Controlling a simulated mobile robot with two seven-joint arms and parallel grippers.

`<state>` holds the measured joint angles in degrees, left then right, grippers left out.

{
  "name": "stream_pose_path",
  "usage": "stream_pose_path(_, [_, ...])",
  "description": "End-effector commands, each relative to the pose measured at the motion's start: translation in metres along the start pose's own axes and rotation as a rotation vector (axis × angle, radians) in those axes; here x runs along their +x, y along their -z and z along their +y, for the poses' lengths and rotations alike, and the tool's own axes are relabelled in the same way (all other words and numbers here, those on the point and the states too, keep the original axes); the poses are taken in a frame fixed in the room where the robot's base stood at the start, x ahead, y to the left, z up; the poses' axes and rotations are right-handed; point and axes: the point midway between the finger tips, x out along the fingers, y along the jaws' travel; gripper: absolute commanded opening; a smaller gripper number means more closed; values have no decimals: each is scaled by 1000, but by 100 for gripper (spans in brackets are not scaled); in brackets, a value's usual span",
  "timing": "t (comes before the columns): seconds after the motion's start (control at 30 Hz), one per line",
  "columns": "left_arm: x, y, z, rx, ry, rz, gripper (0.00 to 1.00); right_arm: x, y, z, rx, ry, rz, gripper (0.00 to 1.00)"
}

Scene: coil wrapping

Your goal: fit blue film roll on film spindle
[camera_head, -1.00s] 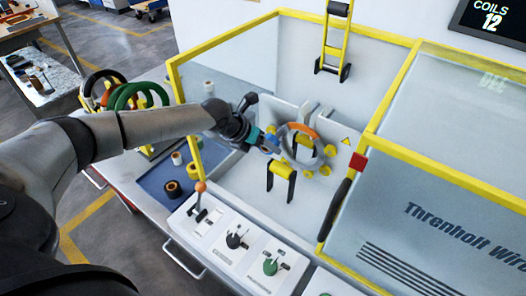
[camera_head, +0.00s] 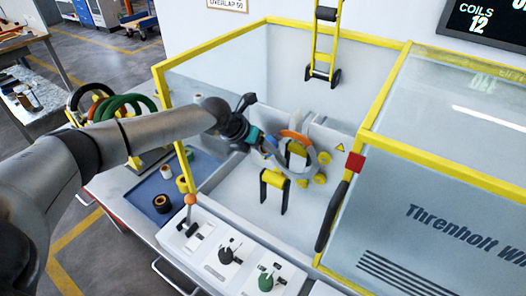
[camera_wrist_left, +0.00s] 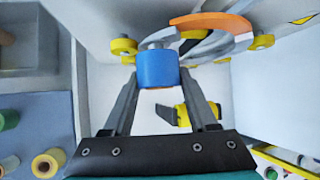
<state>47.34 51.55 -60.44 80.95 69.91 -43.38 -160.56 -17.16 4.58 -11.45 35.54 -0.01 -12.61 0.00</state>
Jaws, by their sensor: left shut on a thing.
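My left gripper (camera_head: 262,141) is shut on the blue film roll (camera_wrist_left: 157,68), which sits between its fingertips in the left wrist view. In the head view the blue roll (camera_head: 270,147) is small, at the left edge of the grey ring (camera_head: 320,168) with an orange section (camera_head: 295,136). In the left wrist view a grey end piece (camera_wrist_left: 155,43), perhaps the film spindle, shows right beside the roll's far end. I cannot tell whether the roll is around it or only close to it. My right gripper is in neither view.
Yellow rollers (camera_wrist_left: 124,46) surround the ring, and a yellow-and-black stand (camera_head: 273,190) stands before it. A yellow-framed clear guard (camera_head: 390,150) is on the right. Other film rolls (camera_head: 162,203) stand on a blue mat (camera_head: 147,186) at left. A control panel (camera_head: 225,250) lies in front.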

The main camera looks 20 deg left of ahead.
Motion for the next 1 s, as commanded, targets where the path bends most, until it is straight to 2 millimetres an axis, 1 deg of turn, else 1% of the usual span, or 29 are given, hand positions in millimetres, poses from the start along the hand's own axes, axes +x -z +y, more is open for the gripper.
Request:
stream_pose_path(0.3, [0, -1, 0, 0, 0, -1, 0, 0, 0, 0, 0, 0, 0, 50])
stream_pose_path(0.33, [0, -1, 0, 0, 0, -1, 61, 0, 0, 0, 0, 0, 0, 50])
stream_pose_path(0.6, [0, -1, 0, -1, 0, -1, 91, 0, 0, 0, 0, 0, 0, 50])
stream_pose_path(0.63, [0, -1, 0, -1, 0, -1, 93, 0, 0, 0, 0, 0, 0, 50])
stream_pose_path(0.87, [0, 0, 0, -1, 0, 0, 93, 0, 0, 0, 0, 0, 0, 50])
stream_pose_path(1.0, [-6, -1, 1, -1, -1, -1, 93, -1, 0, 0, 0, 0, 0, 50])
